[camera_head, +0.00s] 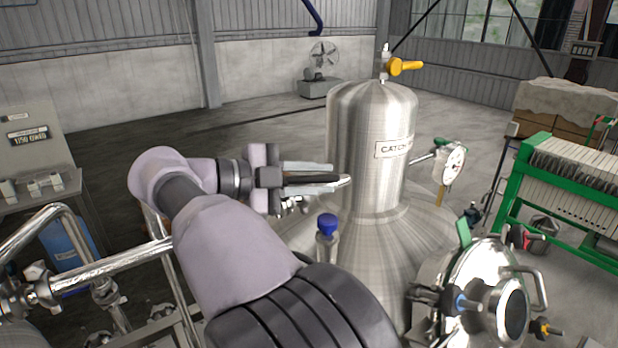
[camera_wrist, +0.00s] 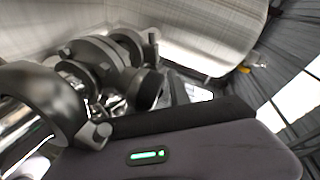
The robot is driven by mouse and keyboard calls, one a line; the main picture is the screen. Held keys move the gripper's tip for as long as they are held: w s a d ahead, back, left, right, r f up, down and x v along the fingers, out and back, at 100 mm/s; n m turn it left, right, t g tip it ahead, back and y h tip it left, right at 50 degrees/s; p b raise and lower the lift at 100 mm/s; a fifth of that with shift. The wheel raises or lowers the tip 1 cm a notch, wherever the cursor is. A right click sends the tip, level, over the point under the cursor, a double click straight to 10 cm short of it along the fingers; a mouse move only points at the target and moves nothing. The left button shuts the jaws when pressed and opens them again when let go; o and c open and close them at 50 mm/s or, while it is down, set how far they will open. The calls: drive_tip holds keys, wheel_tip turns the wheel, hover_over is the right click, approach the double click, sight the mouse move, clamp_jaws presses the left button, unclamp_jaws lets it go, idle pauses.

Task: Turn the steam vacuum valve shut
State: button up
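No valve carries a readable steam vacuum label, so I cannot tell which one the task names. A valve with a yellow handle (camera_head: 405,67) sits on top of the steel tank marked "CATCH..." (camera_head: 362,125). A blue-capped fitting (camera_head: 327,225) stands on the tank's shoulder below my gripper. My gripper (camera_head: 342,175) points right, its fingertips overlapping the tank's left side in the head view; contact cannot be told. A metal fitting (camera_head: 290,205) shows partly behind and below it. In the wrist view, clamped pipe fittings (camera_wrist: 95,60) fill the left, close to my gripper. Finger spacing is unclear.
A pressure gauge (camera_head: 453,164) projects from the tank's right. A round hatch with clamps (camera_head: 485,290) lies at lower right. A green-framed filter press (camera_head: 565,200) stands at right. Steel pipes (camera_head: 100,268) run at lower left. Open floor lies behind the tank.

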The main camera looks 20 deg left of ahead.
drive_tip(key=p+v, duration=0.3)
drive_tip(key=v, duration=0.2)
drive_tip(key=p+v, duration=0.3)
drive_tip(key=v, duration=0.3)
drive_tip(key=p+v, duration=0.3)
drive_tip(key=v, duration=0.3)
drive_tip(key=shift+w+r+p, duration=0.1)
drive_tip(key=shift+r+p, duration=0.25)
drive_tip(key=shift+r, duration=0.05)
drive_tip(key=shift+a+f+p, duration=0.1)
drive_tip(key=shift+a+p, duration=0.1)
drive_tip(key=shift+p, duration=0.1)
drive_tip(key=shift+s+f, duration=0.25)
drive_tip(key=shift+c, duration=0.4)
